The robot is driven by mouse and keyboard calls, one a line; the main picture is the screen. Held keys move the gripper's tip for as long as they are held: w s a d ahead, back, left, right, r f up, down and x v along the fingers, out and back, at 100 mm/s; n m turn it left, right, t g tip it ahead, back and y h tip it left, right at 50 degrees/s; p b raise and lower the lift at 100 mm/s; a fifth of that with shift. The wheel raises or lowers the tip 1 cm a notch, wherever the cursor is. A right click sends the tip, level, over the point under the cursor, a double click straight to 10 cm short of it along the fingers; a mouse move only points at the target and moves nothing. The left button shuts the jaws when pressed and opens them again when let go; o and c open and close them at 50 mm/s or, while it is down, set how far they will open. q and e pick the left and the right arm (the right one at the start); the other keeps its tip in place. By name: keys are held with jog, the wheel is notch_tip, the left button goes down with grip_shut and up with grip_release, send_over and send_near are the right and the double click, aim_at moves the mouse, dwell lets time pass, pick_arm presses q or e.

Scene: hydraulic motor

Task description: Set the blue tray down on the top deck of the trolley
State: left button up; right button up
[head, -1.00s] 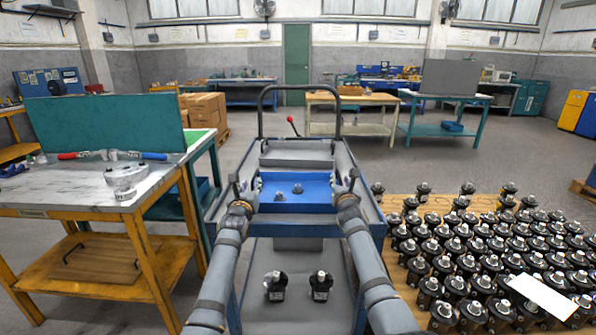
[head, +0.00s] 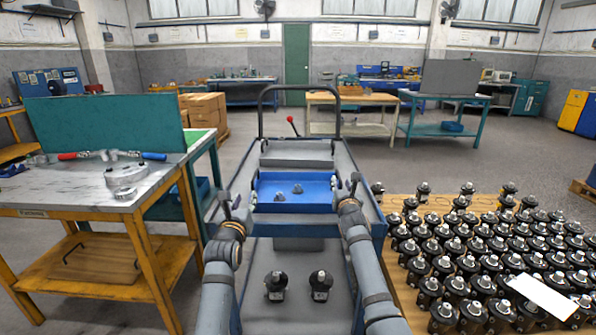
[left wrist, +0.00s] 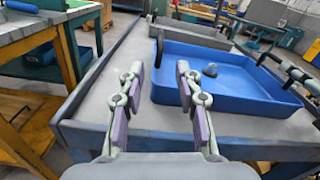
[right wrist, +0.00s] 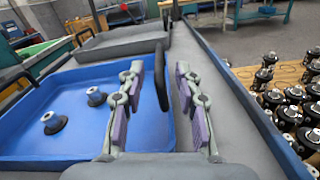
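The blue tray (head: 290,208) lies flat on the grey top deck (head: 296,160) of the trolley, with two small dark-and-grey parts in it. My left gripper (head: 238,203) is open and empty, just outside the tray's left side. The left wrist view shows the tray's black left handle (left wrist: 159,48) ahead of the fingers, clear of them. My right gripper (head: 344,185) is open at the tray's right side. In the right wrist view the right handle (right wrist: 161,76) stands between its spread fingers (right wrist: 157,80). Any contact there cannot be told.
A grey tray (head: 296,153) sits behind on the deck, before the trolley's push bar. Two motors (head: 276,285) stand on the lower shelf. A workbench (head: 90,190) is at left; a wooden pallet (head: 440,203) of many motors is close on the right.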

jog(key=s, duration=0.9)
jog(key=shift+s+a, duration=0.15)
jog(key=shift+s, duration=0.25)
pick_arm(q)
jog(key=shift+f, duration=0.1)
